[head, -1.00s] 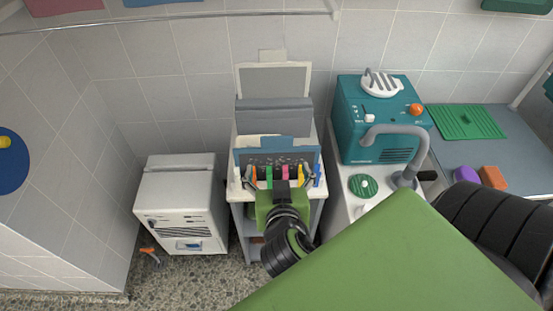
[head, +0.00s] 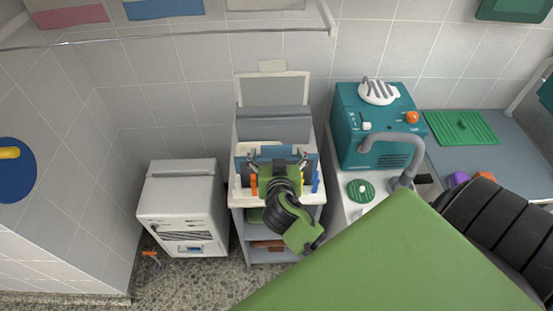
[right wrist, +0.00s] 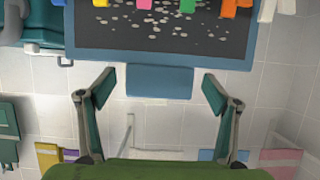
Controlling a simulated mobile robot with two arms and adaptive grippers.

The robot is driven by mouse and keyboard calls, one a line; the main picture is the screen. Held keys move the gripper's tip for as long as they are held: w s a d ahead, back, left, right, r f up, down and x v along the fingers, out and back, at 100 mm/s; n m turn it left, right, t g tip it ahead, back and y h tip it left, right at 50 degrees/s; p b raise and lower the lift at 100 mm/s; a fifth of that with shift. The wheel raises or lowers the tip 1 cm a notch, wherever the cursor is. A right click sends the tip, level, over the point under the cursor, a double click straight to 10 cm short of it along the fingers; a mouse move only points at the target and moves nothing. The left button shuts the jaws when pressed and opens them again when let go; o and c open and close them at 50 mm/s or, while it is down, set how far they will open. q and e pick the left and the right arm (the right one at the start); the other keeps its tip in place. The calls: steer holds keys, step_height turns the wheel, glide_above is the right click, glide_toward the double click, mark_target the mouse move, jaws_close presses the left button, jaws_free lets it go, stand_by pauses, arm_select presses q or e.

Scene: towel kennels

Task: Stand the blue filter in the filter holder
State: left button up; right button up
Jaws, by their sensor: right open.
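The blue filter (head: 313,162) has a blue frame around a dark, speckled panel and stands on the white cart in the head view. In the right wrist view the filter (right wrist: 160,57) fills the top, with its blue tab towards me. My right gripper (head: 277,162) is over the filter and hides much of it. In the right wrist view the right gripper (right wrist: 155,90) is open, one finger on each side of the tab with gaps on both sides. I cannot tell for sure which thing is the filter holder. My left gripper is not in view.
Coloured clips, such as an orange one (head: 254,184) and a blue one (head: 316,182), sit near the filter. A grey box (head: 272,120) is behind it. A teal machine (head: 350,140) stands right, a white unit (head: 180,190) left. My green arm link covers the lower right.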

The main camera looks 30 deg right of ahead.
steer(key=shift+x, duration=0.9)
steer(key=c, duration=1.6)
